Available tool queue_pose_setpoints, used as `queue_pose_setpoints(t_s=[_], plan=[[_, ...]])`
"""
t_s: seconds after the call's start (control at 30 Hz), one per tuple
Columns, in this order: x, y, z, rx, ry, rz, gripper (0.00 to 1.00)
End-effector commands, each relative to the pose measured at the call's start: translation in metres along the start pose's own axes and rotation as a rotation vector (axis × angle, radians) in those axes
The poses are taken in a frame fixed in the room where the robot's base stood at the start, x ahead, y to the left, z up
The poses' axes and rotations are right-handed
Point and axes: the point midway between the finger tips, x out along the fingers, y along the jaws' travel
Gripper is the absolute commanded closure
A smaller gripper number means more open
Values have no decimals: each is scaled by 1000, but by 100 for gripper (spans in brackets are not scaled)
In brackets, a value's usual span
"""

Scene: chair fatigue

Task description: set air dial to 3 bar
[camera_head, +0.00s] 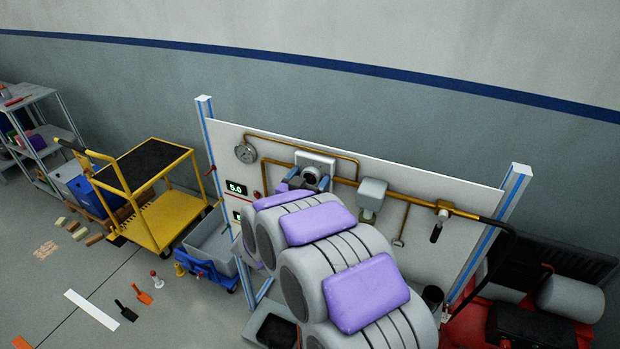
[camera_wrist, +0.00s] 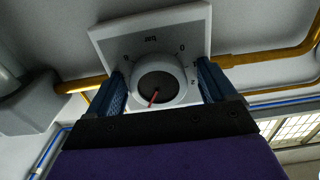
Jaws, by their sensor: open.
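The air dial (camera_head: 314,172) is on a pale plate on the white panel, largely hidden by my arm in the head view. In the wrist view the dial (camera_wrist: 158,82) is a round grey knob with a dark face and a red pointer, on a white plate marked "bar" that appears upside down. The pointer slants toward the bottom of the picture. My gripper (camera_wrist: 160,72) is open, with one blue finger on each side of the knob. Whether the fingers touch it is unclear. A display (camera_head: 236,188) left of the dial seems to read 5.0.
Brass pipes (camera_head: 345,182), a round gauge (camera_head: 246,152) and a grey box (camera_head: 372,194) are on the panel close to the dial. A yellow trolley (camera_head: 150,240) stands left, and red equipment (camera_head: 480,325) stands right. Small tools lie on the floor at left.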

Motion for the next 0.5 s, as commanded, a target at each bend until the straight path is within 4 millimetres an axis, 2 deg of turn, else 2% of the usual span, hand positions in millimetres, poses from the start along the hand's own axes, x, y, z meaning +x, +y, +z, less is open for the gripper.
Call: queue_pose_setpoints(t_s=[0.27,0.5], plan=[[1,0,0,0,0,0,17],[1,0,0,-1,0,0,40]])
